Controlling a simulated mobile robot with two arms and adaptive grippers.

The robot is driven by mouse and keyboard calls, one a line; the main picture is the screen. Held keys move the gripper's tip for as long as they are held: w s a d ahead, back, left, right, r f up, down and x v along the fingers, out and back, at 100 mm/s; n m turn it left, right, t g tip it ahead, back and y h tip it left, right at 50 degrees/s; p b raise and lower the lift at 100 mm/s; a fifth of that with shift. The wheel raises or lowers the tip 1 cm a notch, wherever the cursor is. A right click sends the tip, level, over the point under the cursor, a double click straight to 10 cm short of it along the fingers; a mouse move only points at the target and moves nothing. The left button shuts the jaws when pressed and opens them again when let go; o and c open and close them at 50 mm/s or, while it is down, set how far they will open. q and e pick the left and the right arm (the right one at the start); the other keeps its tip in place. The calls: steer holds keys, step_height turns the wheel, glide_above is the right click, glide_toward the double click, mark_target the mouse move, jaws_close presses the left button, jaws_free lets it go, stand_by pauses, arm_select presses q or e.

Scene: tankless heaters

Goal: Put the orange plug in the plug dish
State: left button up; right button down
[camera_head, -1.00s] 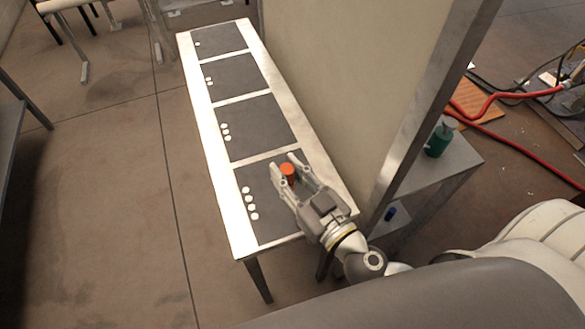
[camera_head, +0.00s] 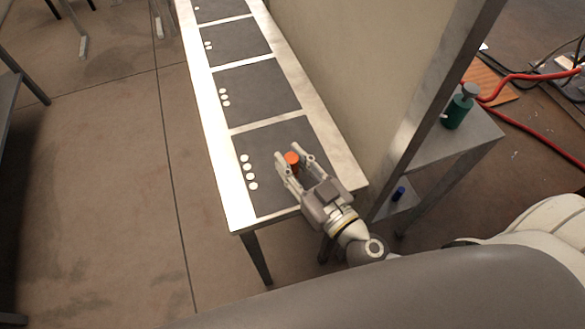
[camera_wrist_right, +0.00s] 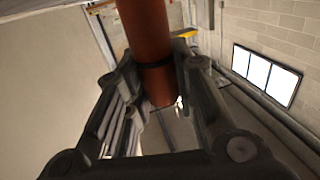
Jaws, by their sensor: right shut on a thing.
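The orange plug (camera_head: 291,158) is between the fingers of my right gripper (camera_head: 296,163), over the right part of the nearest dark panel on the long table. In the right wrist view it is a large orange-brown cylinder (camera_wrist_right: 146,30) with a dark band, between the two fingers. My right gripper is shut on it. The height of the plug above the panel is hard to tell. I cannot make out a plug dish in either view. My left gripper is not in view.
The long metal table (camera_head: 215,105) has several dark panels marked with white dots. A tall pale wall panel (camera_head: 365,65) borders its right side. Beyond it, a metal side stand (camera_head: 470,135) carries a green bottle (camera_head: 459,108); a small blue object (camera_head: 398,193) sits lower down.

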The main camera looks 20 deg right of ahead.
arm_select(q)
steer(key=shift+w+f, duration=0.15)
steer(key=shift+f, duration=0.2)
arm_select(e)
steer(key=shift+f, duration=0.4)
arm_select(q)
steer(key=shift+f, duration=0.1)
arm_select(e)
steer(key=shift+f, duration=0.1)
steer(key=c, duration=1.2)
jaws_free()
steer(key=shift+c, duration=0.2)
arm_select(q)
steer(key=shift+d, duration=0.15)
arm_select(e)
steer(key=shift+r, duration=0.2)
